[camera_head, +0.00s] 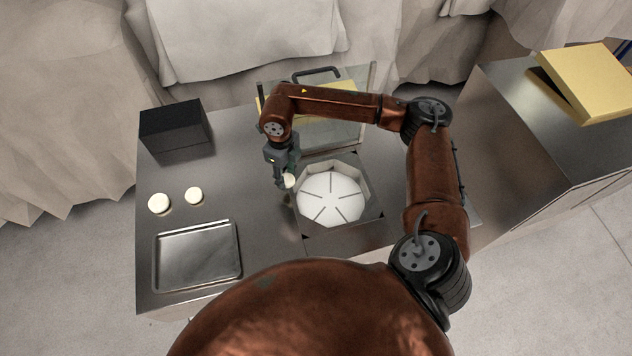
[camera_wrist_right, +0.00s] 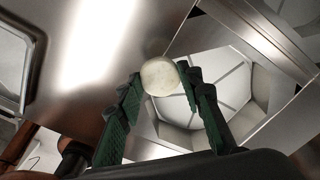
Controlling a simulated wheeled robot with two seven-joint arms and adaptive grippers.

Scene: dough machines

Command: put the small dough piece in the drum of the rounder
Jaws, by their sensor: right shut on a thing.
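My right gripper (camera_head: 287,181) is shut on a small pale dough piece (camera_head: 289,181). In the right wrist view the dough piece (camera_wrist_right: 160,77) sits between the tips of the green fingers (camera_wrist_right: 163,80). The gripper points down just left of the rounder's drum (camera_head: 331,197), near the rim of its opening. The drum is a white disc with dark radial slots inside an eight-sided well; it also shows in the right wrist view (camera_wrist_right: 225,85), behind and to the right of the dough piece. My left gripper is not in view.
Two pale dough pieces (camera_head: 159,203) (camera_head: 194,195) lie on the steel table at left, behind a metal tray (camera_head: 157,282). A black box (camera_head: 175,128) stands behind them. The rounder's clear lid (camera_head: 350,132) stands raised behind the drum, behind my right arm. A yellow box (camera_head: 590,75) is far right.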

